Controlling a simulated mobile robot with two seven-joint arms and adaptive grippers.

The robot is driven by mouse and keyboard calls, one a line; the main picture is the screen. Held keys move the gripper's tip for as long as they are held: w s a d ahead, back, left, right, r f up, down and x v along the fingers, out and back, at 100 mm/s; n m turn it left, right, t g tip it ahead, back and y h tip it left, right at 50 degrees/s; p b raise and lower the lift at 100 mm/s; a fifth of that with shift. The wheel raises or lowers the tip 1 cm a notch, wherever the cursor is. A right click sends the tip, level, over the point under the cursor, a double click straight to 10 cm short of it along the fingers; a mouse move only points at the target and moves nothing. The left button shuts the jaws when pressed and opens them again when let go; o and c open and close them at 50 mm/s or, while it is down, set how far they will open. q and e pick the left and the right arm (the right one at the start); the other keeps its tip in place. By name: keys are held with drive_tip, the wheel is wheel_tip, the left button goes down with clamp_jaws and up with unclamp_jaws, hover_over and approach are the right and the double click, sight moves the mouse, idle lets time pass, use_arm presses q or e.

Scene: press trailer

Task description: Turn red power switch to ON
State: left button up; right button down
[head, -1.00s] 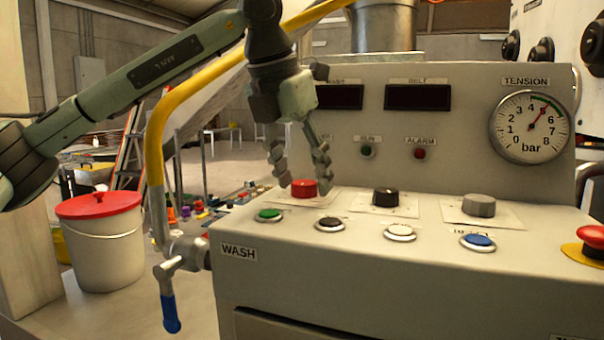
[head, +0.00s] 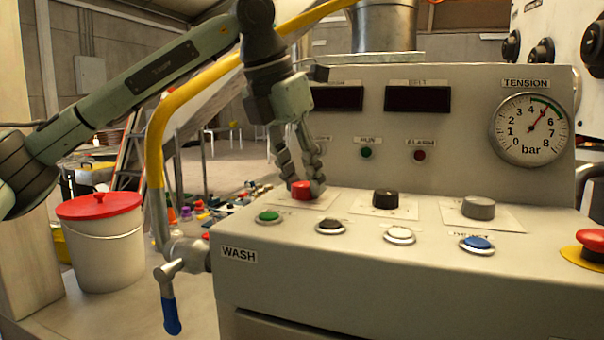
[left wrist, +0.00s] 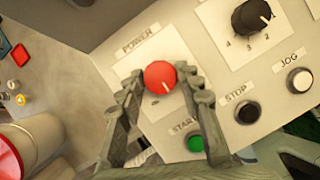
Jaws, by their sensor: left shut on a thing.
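The red power switch (head: 301,189) is a round knob on a pale label plate, at the left of the console's top. It also shows in the left wrist view (left wrist: 160,76), under the word POWER, with a white pointer line on its face. My left gripper (head: 304,186) reaches down to it from above, one finger on each side of the knob, and is shut on it. In the left wrist view the fingers (left wrist: 163,88) flank the knob. The plate's position marks near the knob are too small or covered to read. My right gripper is not in view.
Black (head: 386,198) and grey (head: 479,207) knobs stand to the right. Green (head: 268,216), black, white and blue buttons line the front. A red emergency button (head: 591,240) is at the right edge. A yellow pipe (head: 157,150) with a blue-handled valve (head: 171,313) stands left.

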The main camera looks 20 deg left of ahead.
use_arm(q)
drive_tip(key=m+h+p, duration=0.1)
drive_tip(key=m, duration=0.1)
drive_tip(key=m+g+p, duration=0.1)
drive_tip(key=m, duration=0.2)
drive_tip(key=shift+w+a+r+h, duration=0.1)
drive_tip(key=shift+h, duration=0.3)
drive_tip(key=shift+m+g, duration=0.3)
drive_tip(key=shift+m, duration=0.5)
drive_tip(key=shift+w+a+m+g+h, duration=0.1)
drive_tip(key=shift+m+g+h, duration=0.25)
drive_tip(key=shift+m, duration=0.75)
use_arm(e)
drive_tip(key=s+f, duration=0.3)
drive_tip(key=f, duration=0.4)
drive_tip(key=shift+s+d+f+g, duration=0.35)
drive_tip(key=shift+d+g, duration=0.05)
use_arm(q)
drive_tip(key=o, duration=1.1)
drive_tip(key=shift+o, duration=0.2)
drive_tip(key=v, duration=1.2)
